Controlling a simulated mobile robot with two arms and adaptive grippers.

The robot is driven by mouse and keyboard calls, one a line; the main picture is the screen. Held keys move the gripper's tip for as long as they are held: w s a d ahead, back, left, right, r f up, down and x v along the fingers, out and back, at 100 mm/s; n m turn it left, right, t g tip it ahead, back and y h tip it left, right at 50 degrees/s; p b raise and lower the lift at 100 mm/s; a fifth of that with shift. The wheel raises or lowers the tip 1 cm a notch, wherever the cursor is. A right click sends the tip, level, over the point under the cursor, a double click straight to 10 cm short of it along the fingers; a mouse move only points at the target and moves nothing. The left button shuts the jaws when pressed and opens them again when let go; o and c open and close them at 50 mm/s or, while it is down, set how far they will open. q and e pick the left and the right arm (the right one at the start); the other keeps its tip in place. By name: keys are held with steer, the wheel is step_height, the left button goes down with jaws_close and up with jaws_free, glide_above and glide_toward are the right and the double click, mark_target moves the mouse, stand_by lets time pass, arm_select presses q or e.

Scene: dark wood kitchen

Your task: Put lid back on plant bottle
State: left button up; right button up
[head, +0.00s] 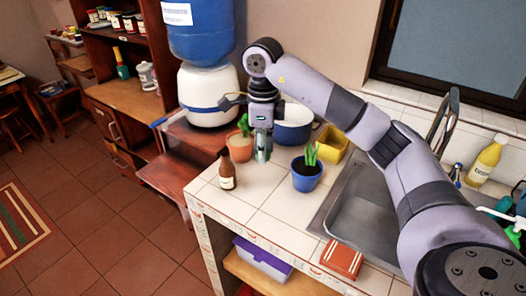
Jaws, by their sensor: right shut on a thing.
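A brown bottle (227,172) with a pale label stands upright on the white tiled counter, near its left front edge. My right gripper (262,154) points down over the counter, behind and to the right of the bottle and apart from it. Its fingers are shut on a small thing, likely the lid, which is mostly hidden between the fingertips. My left gripper is out of view.
A terracotta pot (240,148), a blue pot with a plant (307,177), a dark blue cooking pot (290,133) and a yellow container (331,146) stand around my right gripper. The sink (365,215) lies right. The counter (258,207) is clear in front of the bottle.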

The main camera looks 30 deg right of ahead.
steer(key=shift+s+a+f+n, duration=0.1)
steer(key=shift+a+f+n, duration=0.05)
steer(key=shift+a+n, duration=0.15)
steer(key=s+a+f+n, duration=0.4)
steer(key=s+a+n, duration=0.2)
steer(key=n, duration=0.6)
steer(key=s+a+f+n, duration=0.4)
steer(key=s+a+n, duration=0.3)
steer(key=n, duration=0.6)
steer(key=shift+s, duration=0.8)
